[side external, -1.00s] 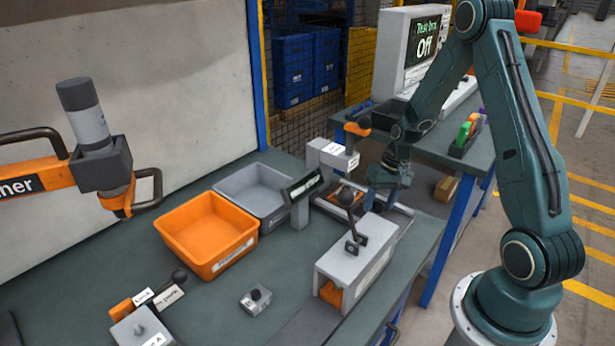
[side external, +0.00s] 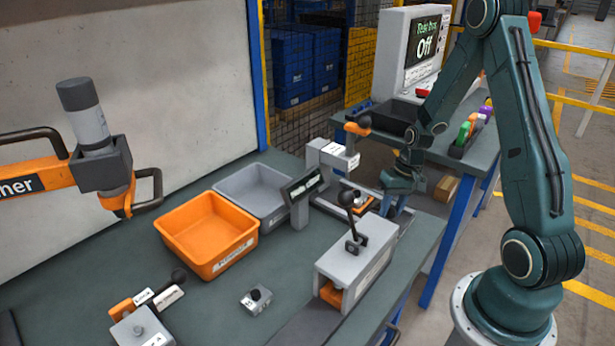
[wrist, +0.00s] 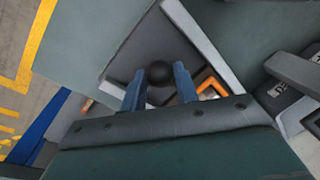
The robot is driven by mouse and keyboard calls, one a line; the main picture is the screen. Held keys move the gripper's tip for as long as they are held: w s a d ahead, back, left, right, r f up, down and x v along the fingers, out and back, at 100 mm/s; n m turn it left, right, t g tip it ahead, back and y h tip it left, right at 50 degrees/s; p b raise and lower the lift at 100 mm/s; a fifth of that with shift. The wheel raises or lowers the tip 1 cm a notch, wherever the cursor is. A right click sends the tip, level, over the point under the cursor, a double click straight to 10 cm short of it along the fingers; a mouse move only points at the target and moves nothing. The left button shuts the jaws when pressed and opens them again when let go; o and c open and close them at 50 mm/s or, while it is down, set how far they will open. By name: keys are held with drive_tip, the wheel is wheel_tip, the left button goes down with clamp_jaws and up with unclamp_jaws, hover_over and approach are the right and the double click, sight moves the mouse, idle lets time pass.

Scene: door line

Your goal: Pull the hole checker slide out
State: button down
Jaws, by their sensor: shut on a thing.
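The hole checker (side external: 326,157) is a light grey stand with an upright column and overhanging head at the back right of the bench. Its low base and slide extend right beneath the head, and an orange piece (side external: 361,201) shows there. My gripper (side external: 388,213) is low at the slide's right end. The knob is hidden behind my gripper in the side view. An orange bracket-shaped piece (wrist: 210,86) shows right of the fingers.
A grey box fixture with a black ball lever (side external: 352,262) stands close in front of my gripper. A small display (side external: 302,190), an orange bin (side external: 208,232) and a grey bin (side external: 255,187) are left. The bench's right edge is near my gripper.

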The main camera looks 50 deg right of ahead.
drive_tip(key=s, duration=0.9)
drive_tip(key=c, duration=1.1)
unclamp_jaws()
drive_tip(key=shift+o, duration=0.2)
drive_tip(key=shift+r, duration=0.15)
drive_tip(key=shift+d+r, duration=0.15)
drive_tip(key=shift+r, duration=0.5)
wheel_tip(320, 180, up, 12)
drive_tip(key=s+d, duration=0.1)
drive_tip(key=d, duration=0.1)
drive_tip(key=shift+s, duration=0.25)
drive_tip(key=shift+w+a+r, duration=0.1)
